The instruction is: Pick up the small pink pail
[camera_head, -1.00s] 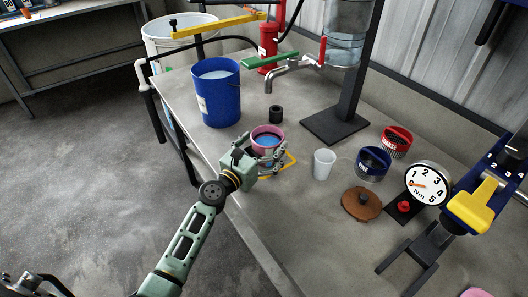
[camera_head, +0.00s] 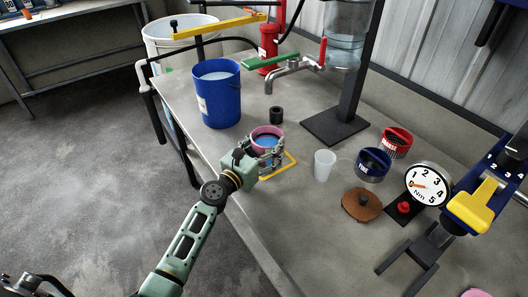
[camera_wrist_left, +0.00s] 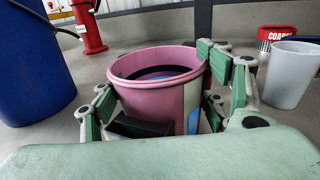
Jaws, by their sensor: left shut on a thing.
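The small pink pail (camera_head: 266,132) is near the table's left front edge. It has a blue and white patch on its side and blue contents show inside its rim. My left gripper (camera_head: 268,151) is shut on the pail from the front. In the left wrist view the pail (camera_wrist_left: 150,95) stands upright between my left gripper's green-padded fingers (camera_wrist_left: 168,98), one on each side. Whether its bottom touches the table is hidden by the gripper. My right gripper is not in view.
A yellow square outline (camera_head: 290,158) lies by the pail. A blue bucket (camera_head: 218,95) stands behind left, a black ring (camera_head: 276,114) behind, and a white cup (camera_head: 324,165) to the right. Farther right are blue and red sieve cups, a brown disc (camera_head: 362,204) and a dial (camera_head: 428,184).

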